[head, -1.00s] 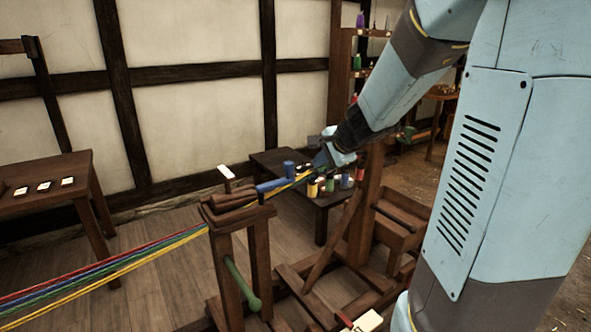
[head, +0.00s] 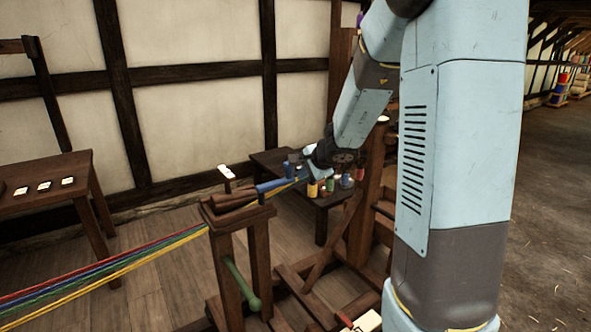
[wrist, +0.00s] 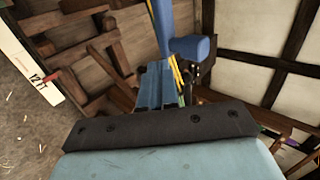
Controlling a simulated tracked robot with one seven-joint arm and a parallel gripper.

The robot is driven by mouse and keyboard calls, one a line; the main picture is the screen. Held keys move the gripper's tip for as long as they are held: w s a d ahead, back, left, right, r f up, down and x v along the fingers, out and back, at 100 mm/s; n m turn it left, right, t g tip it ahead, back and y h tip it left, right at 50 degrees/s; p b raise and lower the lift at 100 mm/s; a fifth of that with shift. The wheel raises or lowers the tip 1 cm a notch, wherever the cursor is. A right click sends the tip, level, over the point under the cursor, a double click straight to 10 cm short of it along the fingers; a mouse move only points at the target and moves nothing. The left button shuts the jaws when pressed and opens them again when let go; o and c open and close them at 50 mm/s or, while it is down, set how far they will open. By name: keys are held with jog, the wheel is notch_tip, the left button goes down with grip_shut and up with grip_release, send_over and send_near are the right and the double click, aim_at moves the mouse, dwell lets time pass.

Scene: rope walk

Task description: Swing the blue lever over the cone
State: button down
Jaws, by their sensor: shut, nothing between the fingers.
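The blue lever (head: 270,185) lies out to the right from the top of the wooden stand, at about the height of the strands. In the wrist view its blue shaft and round end (wrist: 190,47) show just beyond my fingertips. The cone (head: 232,200) appears to be among the wooden pieces on top of the stand, with coloured strands entering from the left; its shape is hard to make out. My gripper (head: 314,170) is shut and empty, close to the lever's right end. It also shows in the wrist view (wrist: 157,70); I cannot tell whether it touches the lever.
Red, blue, green and yellow strands (head: 110,266) stretch left from the stand. A green handle (head: 240,284) hangs below on the stand. A dark table with coloured spools (head: 345,180) stands behind my gripper. A wooden post (head: 370,190) rises to the right. Another table (head: 60,185) stands at the left.

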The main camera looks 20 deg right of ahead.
aim_at(291, 173)
jog(key=shift+w+a+r, duration=0.1)
jog(key=shift+w+a, duration=0.2)
jog(key=shift+w, duration=0.6)
jog(key=shift+w+a, duration=0.25)
jog(key=shift+w, duration=0.65)
